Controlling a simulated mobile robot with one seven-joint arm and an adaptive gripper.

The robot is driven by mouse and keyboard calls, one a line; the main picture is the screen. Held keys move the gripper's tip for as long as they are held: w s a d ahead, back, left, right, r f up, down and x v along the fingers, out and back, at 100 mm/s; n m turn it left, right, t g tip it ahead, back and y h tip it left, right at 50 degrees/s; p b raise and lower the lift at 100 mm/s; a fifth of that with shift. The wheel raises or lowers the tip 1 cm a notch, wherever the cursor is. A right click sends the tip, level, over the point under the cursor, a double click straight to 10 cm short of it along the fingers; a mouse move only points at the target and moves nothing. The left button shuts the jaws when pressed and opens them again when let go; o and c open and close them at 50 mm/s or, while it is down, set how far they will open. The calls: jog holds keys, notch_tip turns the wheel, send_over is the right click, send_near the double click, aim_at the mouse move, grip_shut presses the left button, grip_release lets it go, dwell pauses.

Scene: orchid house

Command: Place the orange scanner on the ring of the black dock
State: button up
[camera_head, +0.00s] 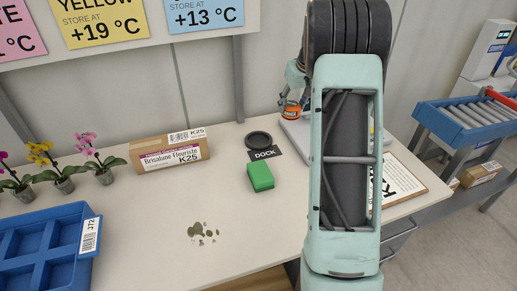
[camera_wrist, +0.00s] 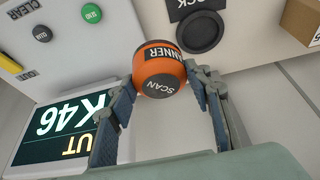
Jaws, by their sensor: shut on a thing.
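The orange scanner (camera_wrist: 161,70) is a round orange body with a black band lettered SCANNER and a dark end lettered SCAN. My gripper (camera_wrist: 158,88) is shut on it, one finger on each side, in the wrist view. In the head view the scanner (camera_head: 291,109) shows small beside my arm, which hides most of my gripper (camera_head: 296,98). The black dock (camera_head: 258,140) is a dark ring with a DOCK label on the table, left of the scanner. The dock ring (camera_wrist: 199,32) also shows in the wrist view, up and right of the scanner, apart from it and empty.
A green block (camera_head: 260,177) lies just in front of the dock. A K25 carton (camera_head: 170,153), orchids (camera_head: 55,175) and a blue tray (camera_head: 45,245) stand to the left. A pale panel with buttons (camera_wrist: 93,13) and a K46 sign (camera_wrist: 70,125) lie near my gripper. The table's front middle is mostly clear.

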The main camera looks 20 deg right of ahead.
jog(key=d, duration=0.1)
jog(key=w+d+f+b, duration=0.1)
jog(key=d, duration=0.1)
jog(key=shift+f, duration=0.1)
jog(key=w+a+f, duration=0.2)
jog(key=a+f, duration=0.1)
jog(key=a, duration=0.1)
jog(key=w+a+f, duration=0.1)
jog(key=a+f, duration=0.2)
jog(key=w+a+f, duration=0.2)
jog(key=a+f, duration=0.1)
jog(key=a, duration=0.1)
jog(key=shift+w+a, duration=0.35)
jog(key=shift+a+f, duration=0.15)
jog(key=shift+w+a+f, duration=0.1)
jog(key=shift+f, duration=0.8)
jog(key=shift+w+a+f, duration=0.1)
jog(key=shift+f, duration=0.75)
jog(key=shift+f, duration=0.15)
jog(key=o, duration=1.2)
jog(key=shift+s, duration=0.1)
jog(key=shift+o, duration=0.2)
